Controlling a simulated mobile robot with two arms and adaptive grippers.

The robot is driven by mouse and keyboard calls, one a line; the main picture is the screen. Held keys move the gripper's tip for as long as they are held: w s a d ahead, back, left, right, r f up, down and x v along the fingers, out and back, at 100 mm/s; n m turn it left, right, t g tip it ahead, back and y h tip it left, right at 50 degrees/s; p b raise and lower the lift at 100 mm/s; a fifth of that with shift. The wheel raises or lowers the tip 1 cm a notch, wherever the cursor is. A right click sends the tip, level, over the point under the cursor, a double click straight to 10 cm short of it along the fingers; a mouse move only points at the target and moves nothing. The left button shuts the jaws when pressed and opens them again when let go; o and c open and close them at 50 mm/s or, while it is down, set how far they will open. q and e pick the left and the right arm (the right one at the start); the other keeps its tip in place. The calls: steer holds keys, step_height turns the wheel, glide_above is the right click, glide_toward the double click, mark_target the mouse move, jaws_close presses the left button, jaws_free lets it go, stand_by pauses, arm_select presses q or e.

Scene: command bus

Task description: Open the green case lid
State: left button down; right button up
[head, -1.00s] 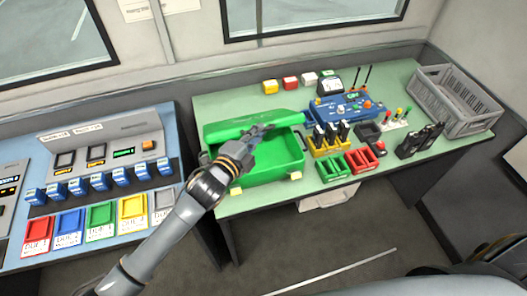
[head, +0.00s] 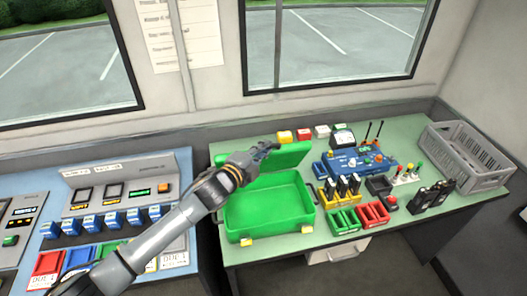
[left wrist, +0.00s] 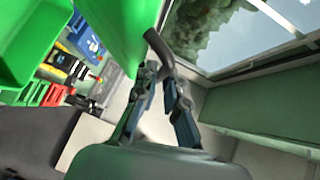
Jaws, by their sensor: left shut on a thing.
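The green case stands on the green table, with its open base (head: 268,212) facing up and empty inside. Its green lid (head: 285,163) is raised at the rear of the base. My left gripper (head: 264,151) is at the upper left part of the lid. In the left wrist view the gripper (left wrist: 165,78) is shut on a dark curved handle (left wrist: 157,45) beside the green lid (left wrist: 128,30). The case base (left wrist: 30,40) also shows there at the upper left. My left forearm crosses in front of the case's left side. My right gripper is not in view.
A blue device (head: 352,162), yellow holder (head: 343,187) and red bins (head: 372,213) stand close to the case's right. A grey crate (head: 465,157) is at the far right. Small yellow, red and white blocks sit behind the lid. A window wall is behind the table.

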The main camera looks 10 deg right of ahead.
arm_select(q)
steer(key=shift+d+r, duration=0.1)
steer(key=c, duration=1.4)
jaws_free()
steer(key=shift+s, duration=0.1)
steer(key=v, duration=1.2)
steer(key=shift+d, duration=0.1)
